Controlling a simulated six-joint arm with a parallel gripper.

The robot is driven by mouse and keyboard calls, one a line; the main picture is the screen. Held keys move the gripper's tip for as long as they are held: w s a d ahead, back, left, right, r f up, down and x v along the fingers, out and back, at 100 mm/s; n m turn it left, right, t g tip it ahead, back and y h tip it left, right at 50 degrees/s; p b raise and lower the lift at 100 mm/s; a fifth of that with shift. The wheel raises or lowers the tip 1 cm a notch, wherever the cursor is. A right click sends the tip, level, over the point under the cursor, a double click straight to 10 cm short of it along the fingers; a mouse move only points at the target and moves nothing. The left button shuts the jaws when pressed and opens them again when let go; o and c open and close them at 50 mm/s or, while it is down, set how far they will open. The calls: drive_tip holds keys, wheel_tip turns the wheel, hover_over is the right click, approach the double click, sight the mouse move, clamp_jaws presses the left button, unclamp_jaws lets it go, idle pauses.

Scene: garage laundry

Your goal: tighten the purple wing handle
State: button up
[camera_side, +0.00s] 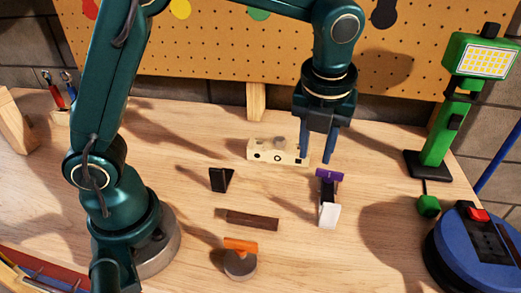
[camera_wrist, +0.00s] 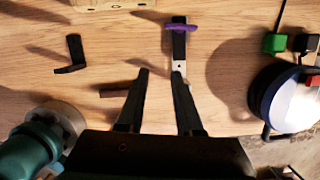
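The purple wing handle (camera_side: 330,174) lies crosswise at the far end of a black fixture with a white end block (camera_side: 329,216) on the bench. In the wrist view the purple handle (camera_wrist: 182,27) is near the top, right of centre, across the black body. My gripper (camera_side: 317,162) points down above the bench, behind and slightly left of the handle in the side view. Its fingers are apart and nothing shows between them. In the wrist view my gripper (camera_wrist: 160,74) is below the handle in the picture. I see no contact with the handle; exact height is unclear.
A cream block with holes (camera_side: 262,151) stands behind my gripper. A black bracket (camera_side: 221,180), a dark brown bar (camera_side: 252,219) and an orange-handled round piece (camera_side: 240,262) lie left. A green lamp (camera_side: 437,140) and a blue round device (camera_side: 462,250) stand right.

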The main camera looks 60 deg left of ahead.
drive_tip(key=o, duration=0.5)
drive_tip(key=shift+n, duration=0.5)
drive_tip(key=o, duration=0.4)
drive_tip(key=shift+w+r+n, duration=0.1)
drive_tip(key=shift+n, duration=0.7)
drive_tip(key=shift+c, duration=0.2)
drive_tip(key=n+t, duration=0.2)
drive_tip(key=n, duration=3.1)
approach(330, 172)
drive_tip(key=w+f, duration=0.1)
drive_tip(key=f, duration=0.1)
drive_tip(key=shift+n+g+y, duration=0.3)
drive_tip(key=shift+n+y, duration=0.1)
drive_tip(key=shift+y, duration=0.1)
drive_tip(key=shift+x, duration=3.25)
drive_tip(key=shift+d, duration=0.15)
drive_tip(key=c, duration=1.3)
